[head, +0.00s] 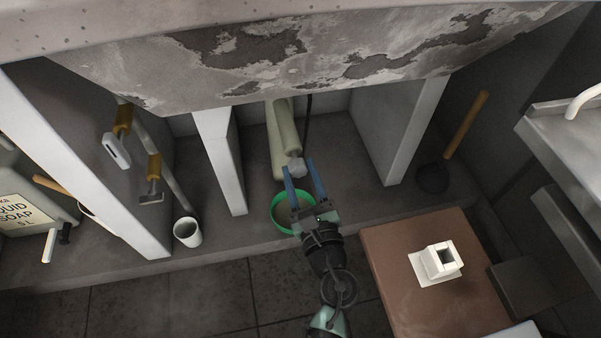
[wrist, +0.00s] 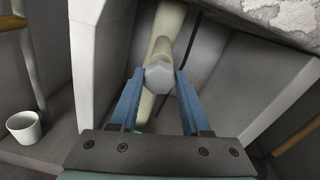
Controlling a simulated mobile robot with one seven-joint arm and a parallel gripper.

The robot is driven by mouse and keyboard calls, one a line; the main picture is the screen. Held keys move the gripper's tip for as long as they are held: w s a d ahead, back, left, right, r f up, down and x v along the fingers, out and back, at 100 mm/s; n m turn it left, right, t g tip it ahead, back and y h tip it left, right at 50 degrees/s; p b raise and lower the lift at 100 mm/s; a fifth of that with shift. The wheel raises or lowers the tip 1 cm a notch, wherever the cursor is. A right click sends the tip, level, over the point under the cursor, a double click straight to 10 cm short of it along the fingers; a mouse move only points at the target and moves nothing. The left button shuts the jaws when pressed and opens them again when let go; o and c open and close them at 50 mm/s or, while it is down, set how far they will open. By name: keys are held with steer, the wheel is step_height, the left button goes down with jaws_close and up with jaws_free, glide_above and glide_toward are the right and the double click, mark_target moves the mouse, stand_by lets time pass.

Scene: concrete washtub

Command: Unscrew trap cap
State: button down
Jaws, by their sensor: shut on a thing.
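In the wrist view the cap (wrist: 158,76) shows flat sides and sits between my blue fingertips. My gripper (head: 303,170) is shut on the cap, one finger on each side. The cap appears in line with the pipe (wrist: 163,35); I cannot tell how far it is threaded. A green bowl (head: 281,217) stands on the floor below, partly hidden by my gripper.
Concrete piers (head: 221,160) and (head: 393,130) flank the pipe. A white cup (head: 187,232) stands at left. A plunger (head: 434,176) leans at right. A brown board (head: 390,290) bears a white square fitting (head: 436,262). The tub's underside hangs close above.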

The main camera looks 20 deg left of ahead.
stand_by(0.3)
steer(key=shift+c, duration=1.8)
jaws_free()
steer(key=shift+s, duration=0.1)
steer(key=p+v, duration=0.3)
steer(key=v, duration=0.9)
steer(key=shift+s+d+p, duration=0.3)
steer(key=shift+p, duration=0.1)
